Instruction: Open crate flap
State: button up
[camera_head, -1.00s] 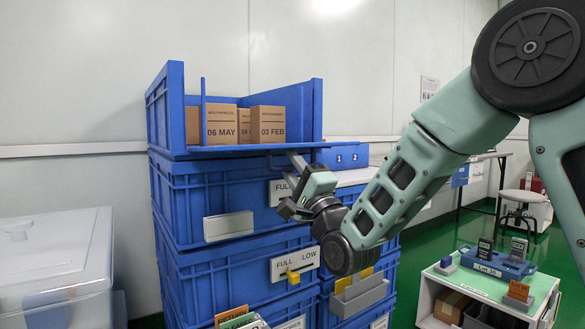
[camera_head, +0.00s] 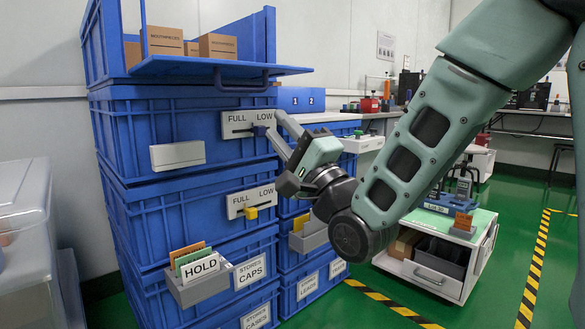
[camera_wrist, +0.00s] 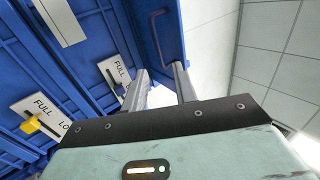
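The top blue crate (camera_head: 101,45) has its front flap (camera_head: 200,67) folded outward, roughly level, with its inside open to view. The flap's dark blue handle (camera_head: 245,84) hangs under its outer edge. In the wrist view the flap (camera_wrist: 145,30) and its handle (camera_wrist: 157,40) lie beyond the fingertips. My gripper (camera_head: 279,126) is below and to the right of the flap, in front of the stack. In the wrist view my gripper (camera_wrist: 160,72) has its two fingers apart with nothing between them; the handle looks clear of them.
Cardboard boxes (camera_head: 217,46) stand inside the top crate. Lower blue crates carry FULL/LOW slider plates (camera_head: 250,202) and a card bin (camera_head: 200,287). A grey lidded box (camera_head: 25,220) stands left. A white cart (camera_head: 440,262) and open green floor are to the right.

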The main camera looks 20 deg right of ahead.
jog(key=shift+b+v, duration=1.65)
jog(key=shift+b, duration=1.35)
